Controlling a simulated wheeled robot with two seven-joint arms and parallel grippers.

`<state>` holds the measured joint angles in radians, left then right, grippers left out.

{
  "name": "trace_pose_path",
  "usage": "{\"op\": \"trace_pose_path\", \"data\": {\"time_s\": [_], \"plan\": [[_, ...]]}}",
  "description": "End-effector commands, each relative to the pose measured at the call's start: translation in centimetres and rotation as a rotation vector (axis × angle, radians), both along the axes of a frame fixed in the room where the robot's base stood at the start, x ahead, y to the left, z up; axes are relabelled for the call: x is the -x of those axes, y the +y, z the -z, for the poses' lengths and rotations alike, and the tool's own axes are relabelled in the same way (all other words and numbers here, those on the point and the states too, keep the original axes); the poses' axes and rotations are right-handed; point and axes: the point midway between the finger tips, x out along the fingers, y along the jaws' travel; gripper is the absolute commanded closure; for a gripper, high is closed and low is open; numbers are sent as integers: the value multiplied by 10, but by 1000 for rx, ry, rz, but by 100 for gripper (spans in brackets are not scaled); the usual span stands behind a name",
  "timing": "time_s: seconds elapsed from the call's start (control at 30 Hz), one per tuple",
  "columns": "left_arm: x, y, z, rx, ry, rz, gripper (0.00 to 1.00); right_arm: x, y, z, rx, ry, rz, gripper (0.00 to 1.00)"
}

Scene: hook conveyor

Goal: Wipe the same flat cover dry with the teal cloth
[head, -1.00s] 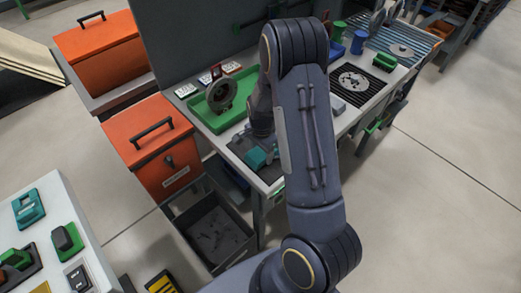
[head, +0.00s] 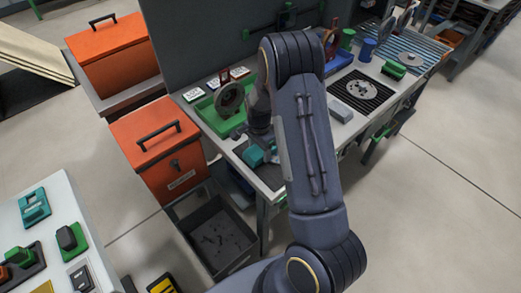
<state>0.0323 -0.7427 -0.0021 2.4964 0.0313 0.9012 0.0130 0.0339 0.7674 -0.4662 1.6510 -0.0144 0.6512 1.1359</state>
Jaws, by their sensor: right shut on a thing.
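The teal cloth (head: 253,156) is a small teal patch over a dark mat at the bench's near left end. My right gripper (head: 250,140) is down beside it and shut on it; its fingertips are mostly hidden by my own arm. A flat grey disc with holes (head: 361,89) lies on a black slatted grate (head: 344,108) to the right. A dark round ring-shaped part (head: 229,98) stands upright in the green tray (head: 207,114). I cannot tell which is the flat cover, or whether one lies under the cloth. My left gripper is out of view.
Two orange boxes (head: 150,150) stand left of the bench, with an open grey bin (head: 218,240) below. A green block (head: 393,70) and a blue cup (head: 367,49) sit at the right. A pale table (head: 50,240) is at the lower left.

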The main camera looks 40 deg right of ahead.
Motion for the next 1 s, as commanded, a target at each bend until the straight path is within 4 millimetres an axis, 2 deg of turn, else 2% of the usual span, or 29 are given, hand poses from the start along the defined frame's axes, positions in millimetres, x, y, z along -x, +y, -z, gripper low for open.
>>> {"op": "trace_pose_path", "data": {"time_s": [0.17,0.7,1.0], "plan": [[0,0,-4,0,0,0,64,0,0,-5,0,-1,0,60],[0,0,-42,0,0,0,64,0,0,-58,1,-1,0,60],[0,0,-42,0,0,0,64,0,0,-60,0,0,0,60]]}}
